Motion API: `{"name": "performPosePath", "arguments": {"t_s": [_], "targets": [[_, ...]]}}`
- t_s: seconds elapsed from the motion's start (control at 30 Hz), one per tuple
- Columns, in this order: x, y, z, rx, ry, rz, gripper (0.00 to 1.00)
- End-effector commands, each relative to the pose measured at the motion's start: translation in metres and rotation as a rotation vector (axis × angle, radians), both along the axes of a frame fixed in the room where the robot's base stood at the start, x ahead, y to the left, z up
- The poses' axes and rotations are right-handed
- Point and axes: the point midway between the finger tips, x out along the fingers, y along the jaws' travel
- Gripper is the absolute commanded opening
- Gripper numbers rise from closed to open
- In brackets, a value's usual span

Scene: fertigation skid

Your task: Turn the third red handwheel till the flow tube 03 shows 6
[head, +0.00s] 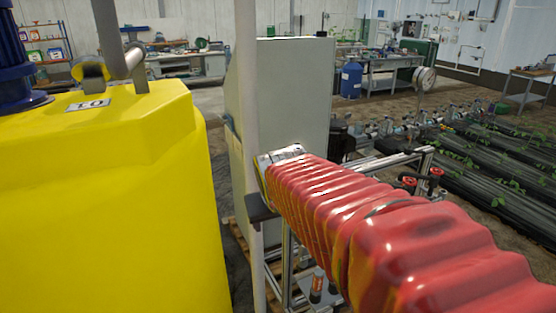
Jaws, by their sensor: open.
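Small red handwheels show right of my arm: one (408,181) and another (436,172), close together by the metal frame. I cannot tell which of them is the third one. No flow tube with a readable number shows, so the reading of tube 03 cannot be seen. My arm in its red ribbed sleeve runs from the lower right to the middle and covers part of the skid. The arm's far end is in front of the grey cabinet, and no gripper fingers show there.
A large yellow tank (100,210) fills the left. A tall grey cabinet (285,100) stands behind my arm's end. A metal profile frame (385,160) stands right of it. A round gauge (425,78), plant rows (500,165) and a blue drum (351,80) are farther back.

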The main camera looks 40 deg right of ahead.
Motion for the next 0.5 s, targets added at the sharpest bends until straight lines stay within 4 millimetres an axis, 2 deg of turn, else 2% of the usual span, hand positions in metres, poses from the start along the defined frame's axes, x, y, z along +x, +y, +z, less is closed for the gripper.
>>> {"name": "performPosePath", "arguments": {"t_s": [0.03, 0.2, 0.4, 0.5], "targets": [[-0.013, 0.02, -0.004, 0.018, 0.019, 0.028, 0.66], [-0.053, 0.077, -0.016, 0.071, 0.071, 0.125, 0.66], [-0.091, 0.131, -0.019, 0.106, 0.076, 0.244, 0.66], [-0.105, 0.151, -0.02, 0.117, 0.066, 0.295, 0.66]]}}
